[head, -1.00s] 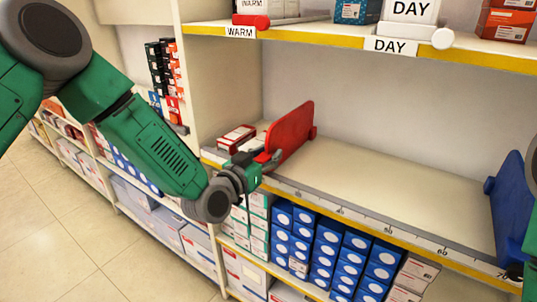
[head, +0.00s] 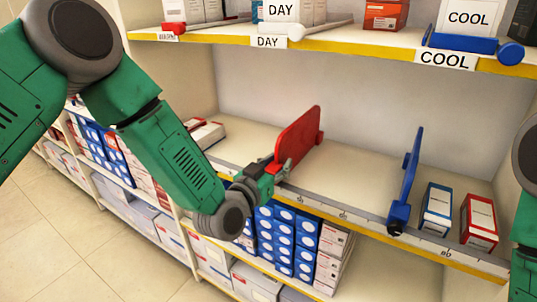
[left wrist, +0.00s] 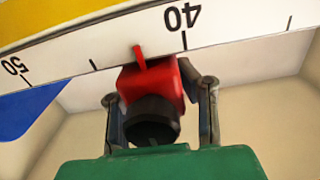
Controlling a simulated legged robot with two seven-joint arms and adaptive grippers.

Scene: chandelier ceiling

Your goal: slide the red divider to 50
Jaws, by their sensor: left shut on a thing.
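The red divider (head: 300,140) stands upright on the middle shelf, at the ruled front rail (head: 310,202). My left gripper (head: 272,172) is shut on the red block at its front end. In the left wrist view, the fingers of the gripper (left wrist: 158,105) flank the red block (left wrist: 152,82) with its dark knob. Its thin red pointer lies between the 40 mark (left wrist: 185,18) and the unlabelled tick toward the 50 mark (left wrist: 14,66), nearer the 40. My right gripper is out of view; only part of my right arm shows at the right edge.
A blue divider (head: 407,180) stands on the same rail further right, with a blue-and-white box (head: 436,208) and a red-and-white box (head: 479,220) beyond it. The shelf between the dividers is clear. Boxes (head: 205,132) lie left of the red divider.

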